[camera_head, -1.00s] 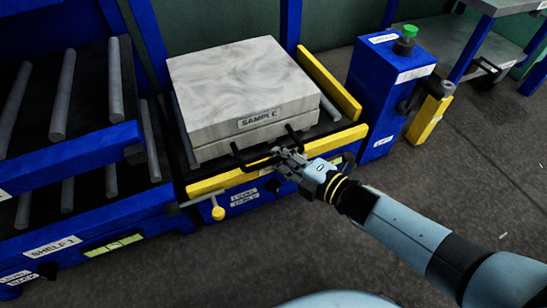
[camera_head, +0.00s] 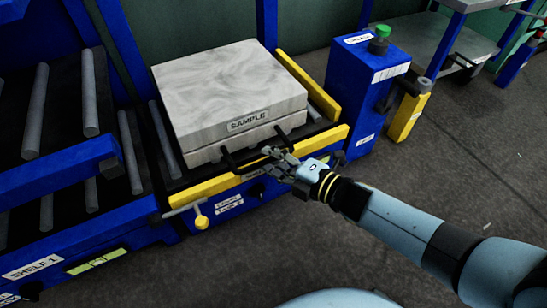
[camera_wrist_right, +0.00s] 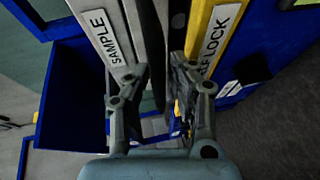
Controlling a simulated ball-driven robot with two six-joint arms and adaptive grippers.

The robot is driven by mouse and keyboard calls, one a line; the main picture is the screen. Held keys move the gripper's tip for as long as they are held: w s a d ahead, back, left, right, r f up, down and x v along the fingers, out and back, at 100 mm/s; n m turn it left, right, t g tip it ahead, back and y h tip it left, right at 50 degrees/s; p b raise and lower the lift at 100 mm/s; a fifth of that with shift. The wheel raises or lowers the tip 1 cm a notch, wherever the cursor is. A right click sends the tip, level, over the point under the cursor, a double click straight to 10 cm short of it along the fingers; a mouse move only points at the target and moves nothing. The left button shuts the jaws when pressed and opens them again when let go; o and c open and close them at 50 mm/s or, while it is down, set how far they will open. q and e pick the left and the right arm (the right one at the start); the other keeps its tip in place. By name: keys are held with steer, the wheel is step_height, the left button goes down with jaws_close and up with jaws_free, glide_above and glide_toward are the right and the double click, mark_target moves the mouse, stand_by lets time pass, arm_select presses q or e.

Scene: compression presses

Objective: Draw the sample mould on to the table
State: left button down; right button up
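The sample mould (camera_head: 230,90) is a pale grey marbled slab in two layers with a SAMPLE label on its front. It lies flat on a blue roller table (camera_head: 240,204) behind a yellow front bar (camera_head: 210,188). A black handle (camera_head: 228,161) projects from its front. My right gripper (camera_head: 273,156) is at the handle, above the yellow bar. In the right wrist view its two fingers (camera_wrist_right: 158,90) are apart, with a dark grey bar (camera_wrist_right: 152,40) running up between them. The mould's labelled side (camera_wrist_right: 103,40) is left of them; contact is unclear. My left gripper is not in view.
A roller shelf unit labelled SHELF 1 (camera_head: 80,160) stands to the left. A blue box with a green button (camera_head: 365,85) and a yellow post (camera_head: 408,112) stand to the right. A yellow side rail (camera_head: 308,85) runs along the mould. The right floor is clear.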

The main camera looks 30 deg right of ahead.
steer(key=v, duration=1.2)
steer(key=shift+r, duration=0.1)
